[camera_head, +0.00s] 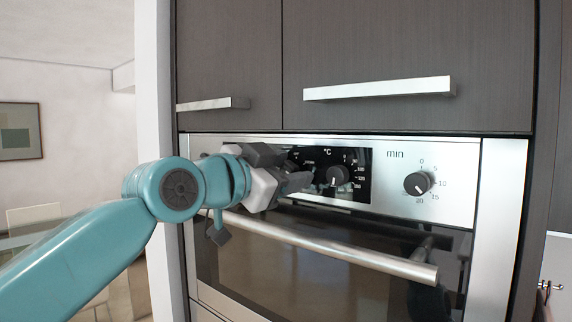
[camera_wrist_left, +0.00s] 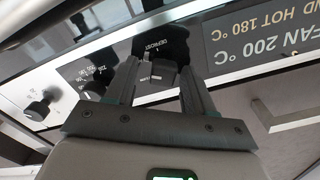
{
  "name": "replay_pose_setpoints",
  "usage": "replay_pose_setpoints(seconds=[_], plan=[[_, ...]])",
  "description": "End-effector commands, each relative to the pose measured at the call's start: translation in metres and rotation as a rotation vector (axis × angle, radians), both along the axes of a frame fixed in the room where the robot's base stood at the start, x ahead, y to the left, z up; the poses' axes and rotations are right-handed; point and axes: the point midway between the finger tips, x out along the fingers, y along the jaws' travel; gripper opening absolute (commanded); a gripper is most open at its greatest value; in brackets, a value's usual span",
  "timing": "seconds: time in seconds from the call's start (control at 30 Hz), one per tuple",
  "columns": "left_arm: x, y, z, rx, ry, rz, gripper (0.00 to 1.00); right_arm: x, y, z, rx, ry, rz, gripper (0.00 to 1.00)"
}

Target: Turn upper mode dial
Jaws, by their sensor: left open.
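The upper oven's mode dial is a dark knob (camera_wrist_left: 162,76) on a black panel with printed mode labels such as DEFROST. In the wrist view it shows between the two fingers of my left gripper (camera_wrist_left: 160,68). In the head view my left gripper (camera_head: 302,181) is at the left part of the control panel and hides this dial. The fingers are open, one on each side of the knob. I cannot tell whether they touch it. My right gripper is in neither view.
The temperature dial (camera_head: 335,178) is just right of my left gripper. The minute dial (camera_head: 418,183) is further right. A long oven door handle (camera_head: 330,248) runs below the panel. Cabinet doors with a handle (camera_head: 380,89) are above.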

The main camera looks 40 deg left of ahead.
Motion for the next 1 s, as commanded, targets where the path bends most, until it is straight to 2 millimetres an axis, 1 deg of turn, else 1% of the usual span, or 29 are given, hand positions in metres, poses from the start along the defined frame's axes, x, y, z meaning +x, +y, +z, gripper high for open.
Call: replay_pose_setpoints(seconds=[0.23, 0.27, 0.3, 0.37, 0.4, 0.43, 0.77, 1.0], plan=[[0.0014, 0.0003, 0.0002, 0.0, -0.001, 0.0, 0.53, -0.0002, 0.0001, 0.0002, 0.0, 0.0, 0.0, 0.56], [0.0014, 0.0003, 0.0002, 0.0, -0.001, 0.0, 0.5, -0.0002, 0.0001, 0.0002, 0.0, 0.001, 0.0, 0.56], [0.0014, 0.0002, 0.0002, 0.0, -0.001, 0.0, 0.37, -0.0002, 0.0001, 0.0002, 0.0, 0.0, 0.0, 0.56], [0.0014, 0.0001, 0.0001, 0.0, -0.001, 0.001, 0.17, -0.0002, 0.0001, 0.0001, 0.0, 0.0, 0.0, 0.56], [0.0014, 0.0001, 0.0001, 0.0, -0.001, 0.001, 0.04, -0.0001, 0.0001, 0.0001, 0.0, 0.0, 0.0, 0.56], [0.0014, 0.0, 0.0, 0.0, 0.0, 0.0, 0.0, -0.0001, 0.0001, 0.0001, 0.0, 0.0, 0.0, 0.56], [0.0012, 0.0001, -0.0003, -0.035, 0.004, 0.0, 0.0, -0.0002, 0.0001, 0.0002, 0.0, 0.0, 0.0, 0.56], [0.0013, 0.0007, -0.0004, -0.17, 0.017, 0.001, 0.0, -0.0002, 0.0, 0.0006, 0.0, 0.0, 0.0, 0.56]])
